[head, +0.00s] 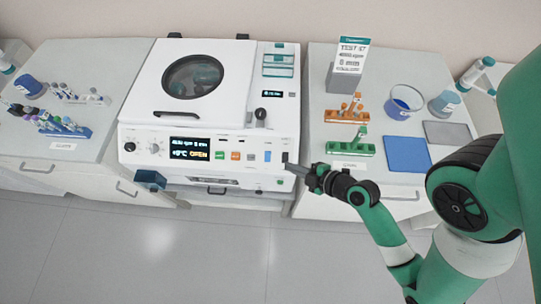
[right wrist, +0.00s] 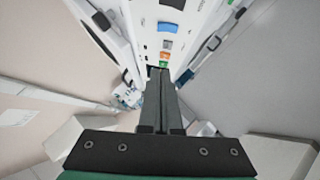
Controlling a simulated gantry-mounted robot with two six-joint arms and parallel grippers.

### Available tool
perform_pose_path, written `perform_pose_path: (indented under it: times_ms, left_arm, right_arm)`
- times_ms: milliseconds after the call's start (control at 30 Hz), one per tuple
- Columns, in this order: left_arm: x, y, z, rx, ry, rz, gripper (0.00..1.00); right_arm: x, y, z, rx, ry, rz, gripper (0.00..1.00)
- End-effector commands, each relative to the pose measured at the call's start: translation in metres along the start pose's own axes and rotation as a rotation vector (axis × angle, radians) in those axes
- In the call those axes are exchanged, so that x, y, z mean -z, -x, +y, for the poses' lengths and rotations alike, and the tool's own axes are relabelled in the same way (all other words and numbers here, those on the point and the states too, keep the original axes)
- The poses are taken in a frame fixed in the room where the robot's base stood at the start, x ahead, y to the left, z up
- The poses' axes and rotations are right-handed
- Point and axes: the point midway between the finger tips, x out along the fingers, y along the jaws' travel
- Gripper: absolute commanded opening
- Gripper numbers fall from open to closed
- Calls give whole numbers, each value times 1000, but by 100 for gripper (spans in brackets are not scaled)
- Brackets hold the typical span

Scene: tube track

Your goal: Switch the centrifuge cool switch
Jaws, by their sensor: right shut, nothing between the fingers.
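The white centrifuge (head: 133,128) stands between two counters in the head view, its round-windowed lid (head: 193,77) down. Its front panel has a lit display (head: 189,149) showing "OPEN", then a green button (head: 220,155), an orange one (head: 235,156), a pale one and a blue one (head: 267,156). A dark switch sits at the panel's right end (head: 285,157). The labels are too small to tell which is the cool switch. My right gripper (head: 292,168) is shut and empty, its tips by the panel's lower right. In the right wrist view its fingers (right wrist: 158,72) overlap the panel; contact is unclear.
The right counter holds orange (head: 345,114) and green tube racks (head: 350,149), a blue mat (head: 407,153), a beaker (head: 404,103) and a sign (head: 351,56). The left counter holds a blue rack of tubes (head: 64,129). The floor in front is clear.

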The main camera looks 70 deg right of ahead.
Motion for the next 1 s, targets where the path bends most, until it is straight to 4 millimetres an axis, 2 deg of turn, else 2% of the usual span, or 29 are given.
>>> perform_pose_path:
  times_ms: [167, 567, 600, 800, 1000]
  left_arm:
    - [1, -1, 0, 0, 0, 0, 50]
    - [-5, 5, 0, 0, 0, 0, 50]
    - [-7, 8, 0, 0, 0, 0, 50]
    - [-15, 16, 0, 0, 0, -1, 50]
    - [-15, 16, 0, 0, 0, 0, 50]
  right_arm:
    - [1, -15, 0, 3, 4, 4, 0]
    - [0, -100, -1, 0, 3, 3, 0]
    - [-4, -107, -1, -1, 0, 0, 0]
    - [-25, -125, -1, -1, -3, -2, 0]
    - [-28, -128, 0, 0, 0, 0, 0]
